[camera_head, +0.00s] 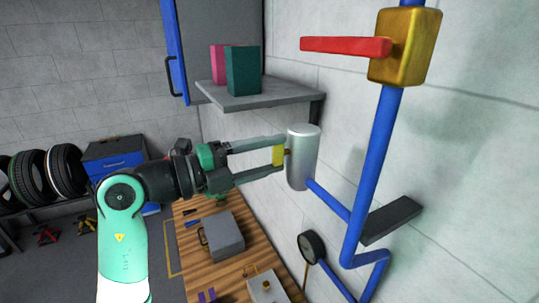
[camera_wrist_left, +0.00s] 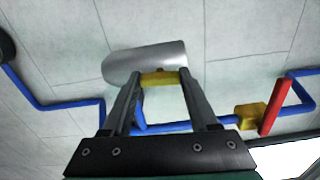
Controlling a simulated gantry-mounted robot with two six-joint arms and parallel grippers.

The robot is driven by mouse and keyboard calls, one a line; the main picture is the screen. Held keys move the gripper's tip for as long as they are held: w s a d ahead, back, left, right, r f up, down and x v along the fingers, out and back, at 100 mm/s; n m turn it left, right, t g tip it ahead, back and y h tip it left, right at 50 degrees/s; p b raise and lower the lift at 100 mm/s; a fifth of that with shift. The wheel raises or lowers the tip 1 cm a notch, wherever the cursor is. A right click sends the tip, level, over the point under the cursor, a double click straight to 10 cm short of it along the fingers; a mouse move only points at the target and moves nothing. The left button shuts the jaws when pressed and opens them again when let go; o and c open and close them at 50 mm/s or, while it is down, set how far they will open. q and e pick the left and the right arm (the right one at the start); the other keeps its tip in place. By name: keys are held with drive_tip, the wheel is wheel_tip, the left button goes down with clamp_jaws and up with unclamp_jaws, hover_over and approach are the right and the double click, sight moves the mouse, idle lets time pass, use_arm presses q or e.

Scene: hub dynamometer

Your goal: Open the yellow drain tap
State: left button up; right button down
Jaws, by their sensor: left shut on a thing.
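The yellow drain tap (camera_head: 279,155) sits at the side of a silver cylinder (camera_head: 304,158) on the wall pipe. My left gripper (camera_head: 283,154) reaches it from the left, with one finger on each side of the tap. In the left wrist view the yellow tap (camera_wrist_left: 160,78) lies between the fingertips (camera_wrist_left: 160,82), right against the silver cylinder (camera_wrist_left: 145,62). The gripper is shut on the tap. My right gripper is not in view.
A blue pipe (camera_head: 374,165) runs up the wall to a yellow valve box (camera_head: 418,48) with a red lever (camera_head: 345,46). A grey shelf (camera_head: 262,93) holds two boxes above the gripper. A round gauge (camera_head: 312,247) and a wooden bench (camera_head: 185,237) are below.

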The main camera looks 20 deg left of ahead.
use_arm(q)
drive_tip(key=o, duration=1.4)
drive_tip(key=shift+a, duration=0.1)
drive_tip(key=shift+s+a, duration=0.25)
drive_tip(key=shift+s, duration=0.1)
drive_tip(key=b+v, duration=0.3)
drive_tip(key=v, duration=0.7)
drive_tip(key=shift+s+a, duration=0.2)
drive_tip(key=shift+s, duration=0.1)
